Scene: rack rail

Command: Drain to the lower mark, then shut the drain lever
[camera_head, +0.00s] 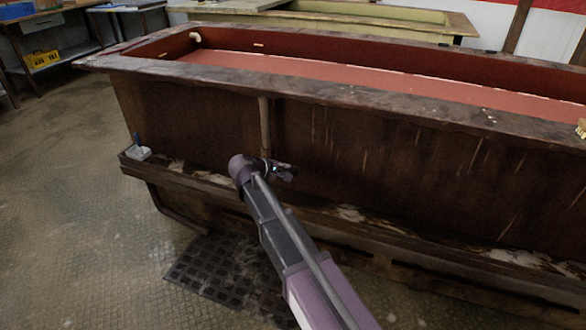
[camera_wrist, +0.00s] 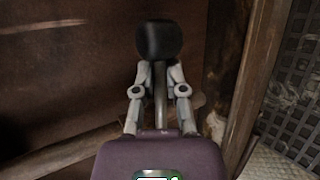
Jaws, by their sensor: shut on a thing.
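A long wooden vat (camera_head: 190,115) holds reddish liquid (camera_head: 330,75) with a pale line along its far edge. A short pale mark (camera_head: 259,44) shows on the inner far wall, just above the liquid; I cannot tell whether it is the upper or lower mark. My gripper (camera_head: 283,172) is at the vat's near side, below the rim. In the wrist view my gripper (camera_wrist: 160,72) is shut around a dark-ended piece (camera_wrist: 160,40), which I take for the drain lever. A grey rod (camera_wrist: 160,95) shows between the fingers. The drain outlet is not clearly visible.
A small grey block with a blue upright part (camera_head: 138,150) sits on the vat's left ledge. A dark grate (camera_head: 225,270) lies on the floor below. A pale pipe end (camera_head: 195,36) shows in the vat's far left corner. Floor to the left is open.

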